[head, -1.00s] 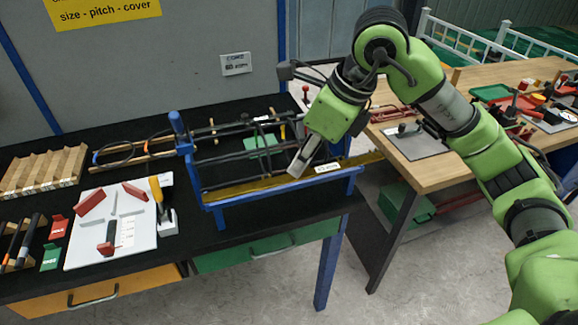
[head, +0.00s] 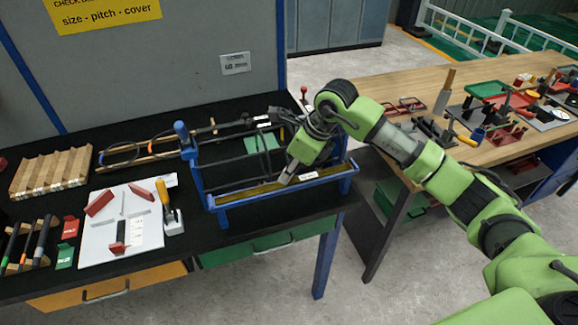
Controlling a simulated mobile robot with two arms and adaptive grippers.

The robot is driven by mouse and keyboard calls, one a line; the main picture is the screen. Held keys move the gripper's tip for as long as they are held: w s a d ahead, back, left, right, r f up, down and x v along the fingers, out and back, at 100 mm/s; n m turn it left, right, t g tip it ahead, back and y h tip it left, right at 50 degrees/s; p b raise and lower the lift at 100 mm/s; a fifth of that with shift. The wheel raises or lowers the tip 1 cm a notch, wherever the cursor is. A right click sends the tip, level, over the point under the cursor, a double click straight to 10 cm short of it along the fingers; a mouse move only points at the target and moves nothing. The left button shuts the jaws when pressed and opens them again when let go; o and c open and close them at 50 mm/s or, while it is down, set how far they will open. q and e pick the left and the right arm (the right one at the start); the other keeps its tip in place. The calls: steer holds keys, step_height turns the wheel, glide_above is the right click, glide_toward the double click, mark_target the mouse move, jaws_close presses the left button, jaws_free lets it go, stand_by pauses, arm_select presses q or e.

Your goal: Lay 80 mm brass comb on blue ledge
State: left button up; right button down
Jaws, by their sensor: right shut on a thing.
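The brass comb (head: 250,190) is a long, thin, yellowish bar. It lies lengthwise along the blue ledge (head: 265,206) at the front of the blue rebar frame, within the ledge's length. My right gripper (head: 286,180) is shut on the comb near its middle, reaching in from the right. The comb appears down at ledge level, but I cannot tell whether it rests fully on it. The fingers hide a short piece of the comb. A small white label (head: 309,176) shows beside the fingers. My left gripper is not in view.
Dark rebars (head: 235,155) span the blue frame behind the ledge. A white board (head: 120,225) with red pieces and a yellow-handled tool (head: 169,212) stand left of it. A wooden rack (head: 50,172) is farther left. A wooden bench (head: 440,150) holds tools at right.

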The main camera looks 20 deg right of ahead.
steer(key=c, duration=1.9)
jaws_free()
steer(key=shift+f, duration=0.1)
steer(key=b+v, duration=0.3)
steer(key=v, duration=0.9)
